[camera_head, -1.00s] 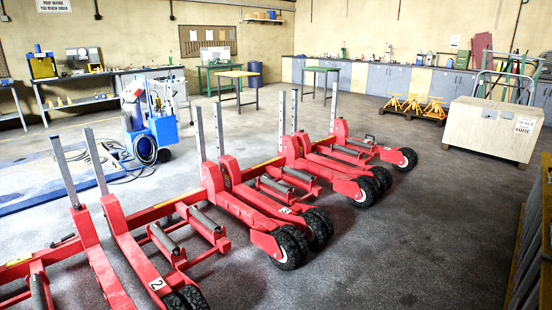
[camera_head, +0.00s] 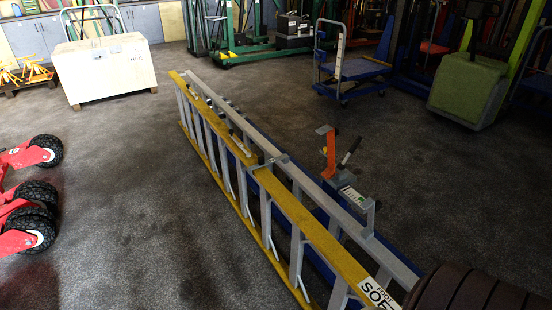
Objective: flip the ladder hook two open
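A yellow and silver ladder (camera_head: 265,175) lies on its side on the floor, running from the upper middle to the lower right of the head view. A grey bracket (camera_head: 270,161) spans its rails near the middle. Another grey bracket (camera_head: 370,214) sits nearer the lower right. I cannot tell which part is ladder hook two, or whether it is open or shut. Neither of my grippers is in view.
A blue-based device with an orange upright (camera_head: 329,155) stands just behind the ladder. Red jacks with black wheels (camera_head: 47,150) are at the left. A pale box (camera_head: 104,70), a blue trolley (camera_head: 352,70) and a green machine (camera_head: 470,90) stand farther back.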

